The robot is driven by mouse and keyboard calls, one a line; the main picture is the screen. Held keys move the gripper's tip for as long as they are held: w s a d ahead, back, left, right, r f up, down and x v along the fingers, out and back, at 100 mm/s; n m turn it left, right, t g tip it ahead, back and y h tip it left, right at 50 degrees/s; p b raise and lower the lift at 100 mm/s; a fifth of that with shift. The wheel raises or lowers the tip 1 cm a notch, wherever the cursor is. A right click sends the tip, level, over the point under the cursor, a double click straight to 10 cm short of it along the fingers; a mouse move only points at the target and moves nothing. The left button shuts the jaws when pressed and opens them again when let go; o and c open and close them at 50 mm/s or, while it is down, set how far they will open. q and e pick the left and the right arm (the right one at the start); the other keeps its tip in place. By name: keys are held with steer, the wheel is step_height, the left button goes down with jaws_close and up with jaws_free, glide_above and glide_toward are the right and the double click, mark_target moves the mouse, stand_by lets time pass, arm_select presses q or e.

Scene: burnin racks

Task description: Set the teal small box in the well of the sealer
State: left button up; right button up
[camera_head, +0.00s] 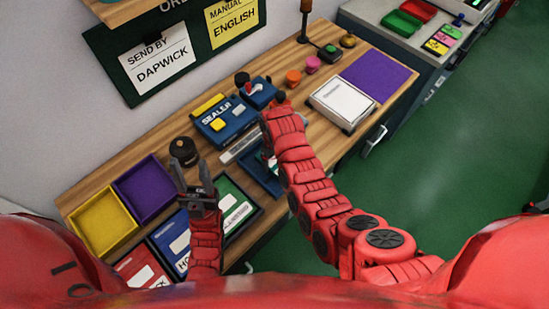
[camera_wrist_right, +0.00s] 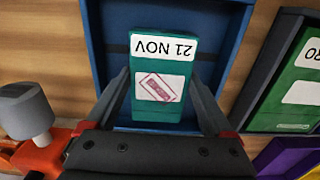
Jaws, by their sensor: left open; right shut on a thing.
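The teal small box (camera_wrist_right: 160,75) has a white label reading "21 NOV" and a red stamp mark. My right gripper (camera_wrist_right: 162,84) is shut on it, with a finger on each side. In the wrist view the box is over or in a blue tray (camera_wrist_right: 93,45); I cannot tell whether it touches the bottom. In the head view my right arm mostly hides box and gripper. The blue sealer (camera_head: 218,120) stands on the bench, left of my right arm; its well is not clear to me. My left gripper (camera_head: 192,178) is open and empty, in front of a dark round object.
Yellow (camera_head: 103,220) and purple (camera_head: 147,188) trays lie at the bench's left. Labelled trays, one green (camera_head: 240,205), line the front edge. A white box (camera_head: 342,102) and a purple mat (camera_head: 376,74) lie to the right. Knobs and a lamp stand behind.

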steer(key=shift+f, duration=0.4)
steer(key=shift+f, duration=0.1)
